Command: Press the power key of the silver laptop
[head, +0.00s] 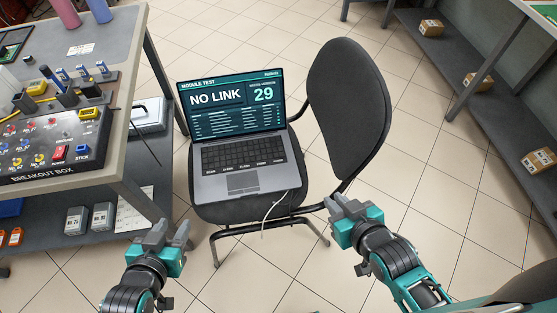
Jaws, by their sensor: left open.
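The silver laptop (212,188) stands open on the seat of a black chair (345,115). Its screen (232,104) is lit and reads "NO LINK" and "29". The dark keyboard (243,153) faces me; its power key is too small to tell from the others. My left gripper (170,236) is open and empty, in front of the laptop and to its left. My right gripper (343,206) is in front of the laptop and to its right, apart from it; I cannot tell how far its fingers are parted.
A workbench with a breakout box (55,135) stands at the left, close to the laptop. A white cable (273,208) hangs from the laptop's front right over the seat. Shelving with cardboard boxes (539,160) is at the right. The tiled floor (420,175) between is clear.

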